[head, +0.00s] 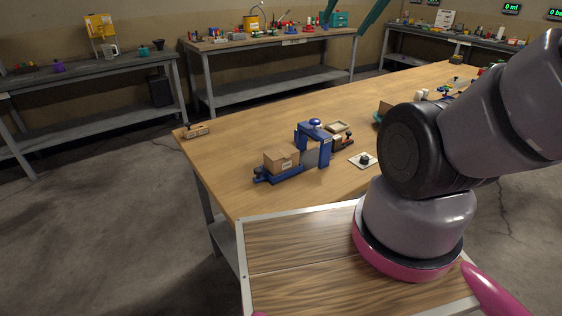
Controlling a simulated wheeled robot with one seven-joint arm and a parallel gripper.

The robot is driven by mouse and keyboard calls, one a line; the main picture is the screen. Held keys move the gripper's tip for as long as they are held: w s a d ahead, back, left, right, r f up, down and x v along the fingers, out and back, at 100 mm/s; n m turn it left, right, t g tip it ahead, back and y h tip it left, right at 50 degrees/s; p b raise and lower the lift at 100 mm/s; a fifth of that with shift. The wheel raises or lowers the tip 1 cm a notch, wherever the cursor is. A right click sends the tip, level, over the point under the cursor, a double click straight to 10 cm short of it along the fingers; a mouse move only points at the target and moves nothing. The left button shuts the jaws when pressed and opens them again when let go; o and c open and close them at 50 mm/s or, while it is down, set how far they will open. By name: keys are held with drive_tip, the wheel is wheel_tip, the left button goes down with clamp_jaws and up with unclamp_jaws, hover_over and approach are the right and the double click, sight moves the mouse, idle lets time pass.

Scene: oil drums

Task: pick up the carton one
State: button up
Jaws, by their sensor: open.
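A small brown carton (279,161) with a pale label on its front sits on a low blue base (280,174) on the wooden table. A blue arch-shaped frame (315,143) with a grey panel stands just right of the carton. My gripper is out of view; only links of my arm show at the right. They hide part of the table behind them.
The wooden table (232,178) is bare left of the carton. A wooden block with dark knobs (195,131) lies near its left corner. Workbenches (270,40) stand behind.

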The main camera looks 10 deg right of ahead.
drive_tip(key=shift+o, duration=0.9)
drive_tip(key=w+f+n+g+h, duration=0.1)
drive_tip(key=w+f+n+g, duration=0.1)
drive_tip(key=w+f+n, duration=0.2)
drive_tip(key=shift+w+a+f+n, duration=0.15)
drive_tip(key=shift+w+f+n, duration=0.3)
drive_tip(key=shift+w, duration=0.4)
drive_tip(key=n+g+y, duration=0.3)
drive_tip(key=n+g, duration=0.4)
drive_tip(key=n, duration=1.4)
approach(275, 154)
drive_tip(key=shift+s+d+r, duration=0.25)
drive_tip(key=shift+s+d, duration=0.1)
drive_tip(key=shift+d, duration=0.05)
drive_tip(key=shift+a+f+n, duration=0.35)
drive_tip(key=shift+f, duration=0.2)
drive_tip(key=x, duration=1)
drive_tip(key=shift+w+a+f, duration=0.2)
drive_tip(key=shift+w+a, duration=0.1)
drive_tip(key=c, duration=1.3)
